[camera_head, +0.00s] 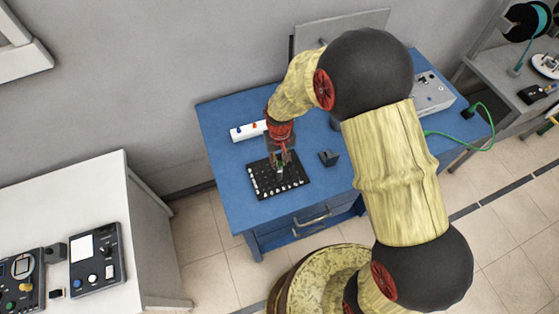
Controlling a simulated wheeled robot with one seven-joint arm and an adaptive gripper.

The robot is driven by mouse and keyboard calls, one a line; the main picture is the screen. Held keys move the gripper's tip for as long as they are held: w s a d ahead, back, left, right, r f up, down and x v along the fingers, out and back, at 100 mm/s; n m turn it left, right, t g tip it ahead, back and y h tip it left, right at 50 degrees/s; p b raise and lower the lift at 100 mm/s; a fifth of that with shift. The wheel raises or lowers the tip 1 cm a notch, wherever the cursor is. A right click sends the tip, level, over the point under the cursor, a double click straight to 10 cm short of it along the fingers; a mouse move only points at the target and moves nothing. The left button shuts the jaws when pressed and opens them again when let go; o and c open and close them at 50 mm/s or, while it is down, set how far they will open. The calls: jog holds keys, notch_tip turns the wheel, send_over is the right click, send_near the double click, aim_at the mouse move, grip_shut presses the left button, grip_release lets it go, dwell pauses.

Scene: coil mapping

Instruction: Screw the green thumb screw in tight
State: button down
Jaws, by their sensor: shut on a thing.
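My gripper (283,164) points down over the black board (265,187) on the blue table. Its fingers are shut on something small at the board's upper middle. A small spot of green (279,169) shows between the fingertips, likely the green thumb screw. The gripper hides most of it, so I cannot tell how deep it sits. The board carries rows of small pale marks or parts, too small to tell apart.
A grey box (432,94) with a green cable (484,143) is at the table's right. A white table (95,190) with control panels stands at the left.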

aim_at(280, 163)
jog(key=m, duration=0.3)
jog(key=c, duration=1.6)
grip_release()
notch_tip(280, 163, up, 12)
jog(key=shift+f, duration=0.1)
